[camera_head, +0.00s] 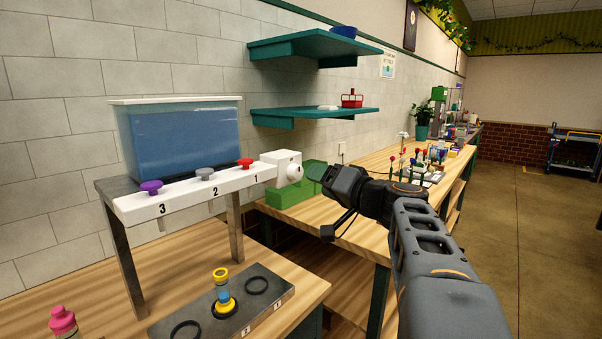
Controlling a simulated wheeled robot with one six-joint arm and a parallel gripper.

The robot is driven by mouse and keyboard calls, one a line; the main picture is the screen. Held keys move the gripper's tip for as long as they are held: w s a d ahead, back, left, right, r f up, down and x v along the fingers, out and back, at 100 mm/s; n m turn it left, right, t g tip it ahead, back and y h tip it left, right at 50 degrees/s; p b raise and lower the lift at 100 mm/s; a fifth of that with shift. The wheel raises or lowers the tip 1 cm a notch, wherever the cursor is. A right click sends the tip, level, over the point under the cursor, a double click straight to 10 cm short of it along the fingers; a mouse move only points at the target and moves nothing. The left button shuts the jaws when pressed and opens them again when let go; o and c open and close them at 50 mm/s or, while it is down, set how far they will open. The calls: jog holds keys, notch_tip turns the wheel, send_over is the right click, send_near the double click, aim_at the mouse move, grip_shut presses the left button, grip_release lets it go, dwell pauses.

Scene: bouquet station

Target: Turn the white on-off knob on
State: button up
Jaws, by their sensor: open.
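The white on-off knob (295,170) is on the right face of a white box (279,164) at the right end of the numbered dispenser bar (190,190). My gripper (314,173) is just right of the knob and points left at it. It is open. I cannot tell whether its fingers touch the knob or stand a little apart, as they are small and dark here. The knob's turn position is not clear.
A blue water tank (185,140) stands behind the bar, which carries purple (151,187), grey (205,173) and red (246,163) knobs. A yellow-ended vial (222,290) stands on a dark ringed plate (262,308) below. A green block (290,197) sits behind my gripper.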

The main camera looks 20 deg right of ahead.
aim_at(299, 173)
jog(key=p+x, duration=0.1)
jog(key=x, duration=0.6)
jog(key=shift+w, duration=0.2)
jog(key=c, duration=0.9)
